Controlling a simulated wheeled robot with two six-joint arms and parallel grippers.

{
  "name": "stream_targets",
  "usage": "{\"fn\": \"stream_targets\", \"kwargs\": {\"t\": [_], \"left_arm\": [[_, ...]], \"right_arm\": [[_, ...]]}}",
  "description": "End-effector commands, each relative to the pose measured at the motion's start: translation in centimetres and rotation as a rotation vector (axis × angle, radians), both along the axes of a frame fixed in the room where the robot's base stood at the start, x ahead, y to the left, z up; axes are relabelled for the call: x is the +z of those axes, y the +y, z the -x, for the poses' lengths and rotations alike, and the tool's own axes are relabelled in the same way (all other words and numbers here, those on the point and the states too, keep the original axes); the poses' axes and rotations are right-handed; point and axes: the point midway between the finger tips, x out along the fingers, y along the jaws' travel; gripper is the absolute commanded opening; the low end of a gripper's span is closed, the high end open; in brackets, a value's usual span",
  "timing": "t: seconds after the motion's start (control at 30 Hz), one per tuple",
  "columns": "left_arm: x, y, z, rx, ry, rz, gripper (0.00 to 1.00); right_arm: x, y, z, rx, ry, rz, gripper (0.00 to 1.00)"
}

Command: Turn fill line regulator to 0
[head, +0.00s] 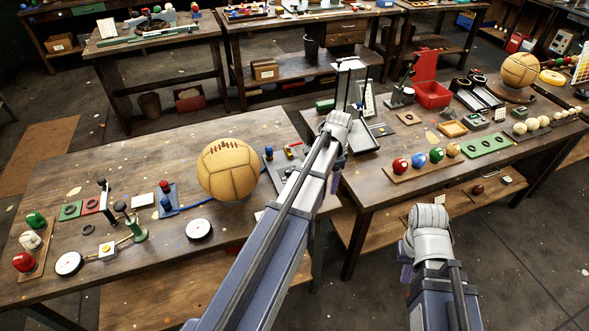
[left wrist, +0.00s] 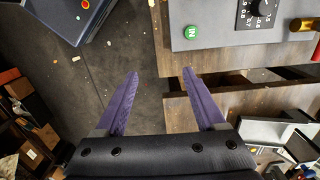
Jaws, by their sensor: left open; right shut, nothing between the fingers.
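The fill line regulator looks to be the black dial (left wrist: 258,10) with white scale numbers at the top right of the left wrist view. It sits on a grey box (left wrist: 215,32) with a green "IN" button (left wrist: 191,32). The dial is cut by the frame's top edge, and its setting is not clear. My left gripper (left wrist: 160,73) is open and empty, its purple fingers apart, below and left of the box in that view. In the head view the left arm's end (head: 338,130) hides part of the benches. My right gripper (head: 405,272) shows only partly; it is shut and empty.
A stitched leather ball (head: 228,170) stands on the left bench (head: 130,160) among buttons, gauges and levers. The right bench (head: 385,200) holds coloured balls, a red bin (head: 432,94) and another leather ball (head: 520,69). A brass cylinder (left wrist: 305,23) stands by the dial.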

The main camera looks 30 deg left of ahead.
Motion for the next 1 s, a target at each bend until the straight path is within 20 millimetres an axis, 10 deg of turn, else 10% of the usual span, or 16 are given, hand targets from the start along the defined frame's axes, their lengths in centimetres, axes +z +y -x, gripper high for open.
{"fn": "stream_targets", "kwargs": {"t": [0.2, 0.4, 1.0], "left_arm": [[-1.5, 11.2, -5.5, -0.125, -0.01, 0.024, 0.72], [-2.1, 18.0, -7.0, -0.219, -0.019, 0.035, 0.72], [-4.5, 19.0, -6.9, -0.241, -0.022, 0.036, 0.72]], "right_arm": [[-1.5, 0.0, 0.0, 0.0, 0.0, 0.0, 0.0], [-2.1, 0.0, 0.0, 0.0, 0.0, 0.0, 0.0], [-4.4, 0.0, 0.0, -0.001, 0.0, 0.0, 0.0]]}}
